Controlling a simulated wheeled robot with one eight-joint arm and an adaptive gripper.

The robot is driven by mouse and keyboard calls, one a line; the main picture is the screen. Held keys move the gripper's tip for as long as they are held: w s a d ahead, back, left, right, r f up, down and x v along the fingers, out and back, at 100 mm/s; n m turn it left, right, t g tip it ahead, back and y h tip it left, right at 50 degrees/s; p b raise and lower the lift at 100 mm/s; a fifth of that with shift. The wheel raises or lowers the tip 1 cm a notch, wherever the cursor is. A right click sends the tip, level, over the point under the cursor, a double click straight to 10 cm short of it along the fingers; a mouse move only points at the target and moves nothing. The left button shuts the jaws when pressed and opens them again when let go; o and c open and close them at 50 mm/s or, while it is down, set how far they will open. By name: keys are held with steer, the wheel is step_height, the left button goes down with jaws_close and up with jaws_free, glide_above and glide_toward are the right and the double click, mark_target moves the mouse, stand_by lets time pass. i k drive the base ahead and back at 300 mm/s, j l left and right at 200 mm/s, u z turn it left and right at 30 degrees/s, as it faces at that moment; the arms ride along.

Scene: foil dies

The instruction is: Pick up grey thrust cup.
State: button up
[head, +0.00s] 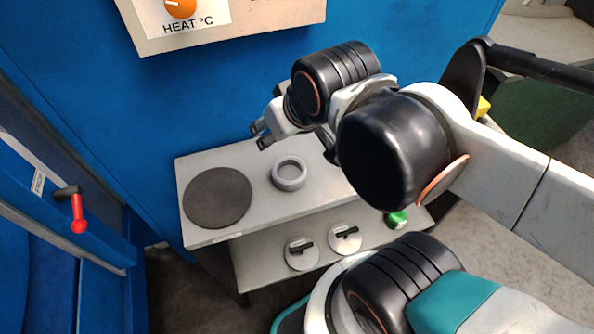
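A grey ring-shaped cup (276,180), which looks like the grey thrust cup, lies flat on the light grey table (322,205). Its round opening faces up. It sits just right of a dark round disc (217,198). My gripper (260,134) is above and behind the cup, toward the blue wall, and does not touch it. Its two dark fingertips show apart with a gap between them, and I see nothing held there. My arm covers the right part of the table.
A blue panel (215,105) rises behind the table, with a heat control box (235,38) on it. Two round discs with black handles (301,254) (345,239) and a green item (397,219) are below the tabletop. A red-handled lever (79,214) is at left.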

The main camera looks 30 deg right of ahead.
mark_target(290, 173)
steer(key=z, duration=0.2)
steer(key=k+j+z, duration=0.1)
steer(key=k+z, duration=0.6)
steer(key=z, duration=0.15)
steer(key=k+l+z, duration=0.15)
steer(key=k+z, duration=0.3)
steer(key=i, duration=0.1)
